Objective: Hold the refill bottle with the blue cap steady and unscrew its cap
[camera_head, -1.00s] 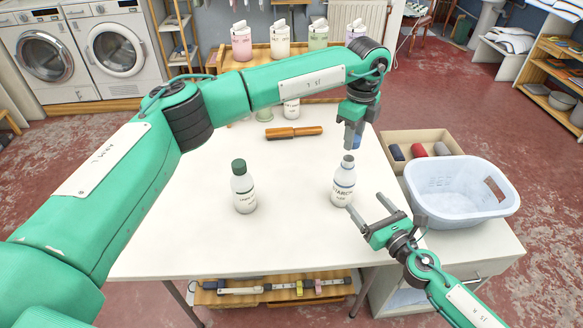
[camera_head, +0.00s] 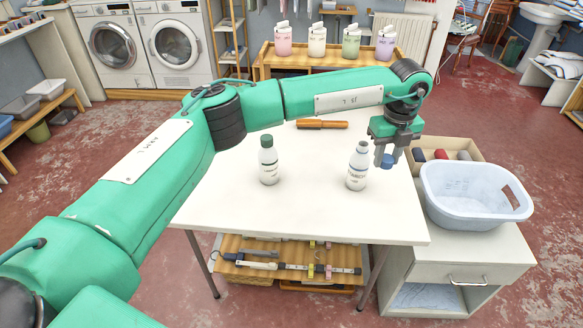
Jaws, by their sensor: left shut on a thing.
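The refill bottle (camera_head: 357,168), white with a dark-printed label, stands upright and uncapped on the white table (camera_head: 310,213). Its narrow neck shows bare at the top. My left gripper (camera_head: 386,157) is shut on the blue cap (camera_head: 388,162), to the right of the bottle's neck and apart from it. The fingers hide part of the cap. A second white bottle with a dark green cap (camera_head: 267,142) stands upright to the left on the table. My right gripper is out of view.
A brush with an orange-brown handle (camera_head: 322,124) lies at the back of the table. A cardboard box (camera_head: 470,150) with dark and red rolls and a pale blue basket (camera_head: 478,205) stand at the right. The table's front middle is clear.

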